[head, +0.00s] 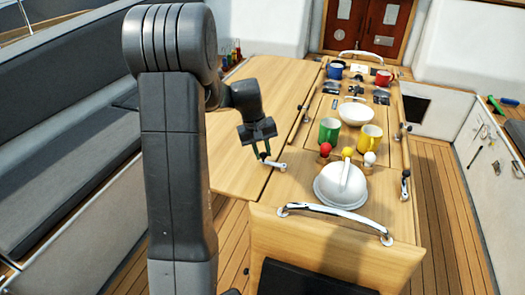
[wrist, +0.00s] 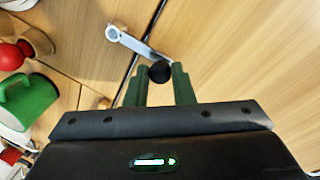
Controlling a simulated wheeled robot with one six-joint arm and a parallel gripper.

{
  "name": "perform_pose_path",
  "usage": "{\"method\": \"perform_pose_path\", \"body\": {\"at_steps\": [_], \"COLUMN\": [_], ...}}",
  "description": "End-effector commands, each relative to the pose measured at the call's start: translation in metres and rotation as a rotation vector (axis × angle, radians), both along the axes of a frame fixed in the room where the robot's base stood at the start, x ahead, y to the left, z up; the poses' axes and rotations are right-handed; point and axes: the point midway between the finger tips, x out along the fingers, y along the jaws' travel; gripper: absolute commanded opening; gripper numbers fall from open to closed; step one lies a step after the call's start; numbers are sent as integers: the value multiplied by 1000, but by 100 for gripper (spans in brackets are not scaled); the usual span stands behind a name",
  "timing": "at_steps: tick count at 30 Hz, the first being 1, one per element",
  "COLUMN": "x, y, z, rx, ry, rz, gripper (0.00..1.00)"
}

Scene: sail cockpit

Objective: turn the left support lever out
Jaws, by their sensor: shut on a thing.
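The left support lever (head: 274,164) is a silver arm with a dark knob, near the front left of the table's middle section. Its round pivot shows in the wrist view (wrist: 113,33), and the arm slants across the dark seam toward the left leaf (head: 235,150). My gripper (head: 264,153) is over the lever's free end. In the wrist view its green fingers (wrist: 160,85) are closed on the black knob (wrist: 160,71). The fingers partly hide the knob's lower side.
A white domed pot (head: 340,187), red, yellow and white-topped wooden pieces, a green mug (head: 329,130), a yellow mug (head: 370,137) and a white bowl (head: 355,113) stand right of the lever. A silver rail (head: 335,213) edges the front. The left leaf is mostly clear.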

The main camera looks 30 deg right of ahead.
Motion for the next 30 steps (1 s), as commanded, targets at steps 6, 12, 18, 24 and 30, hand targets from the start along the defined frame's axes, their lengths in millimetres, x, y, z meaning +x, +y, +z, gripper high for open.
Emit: {"method": "perform_pose_path", "body": {"at_steps": [6,12,18,24,30], "x": [-1,-1,-1,1,4], "y": [1,1,1,2,10], "z": [0,0,0,11,50], "rx": [0,0,0,-2,-4], "ry": [0,0,0,-4,-6], "rz": [17,16,16,16,17], "gripper": [0,43,43,43,43]}}
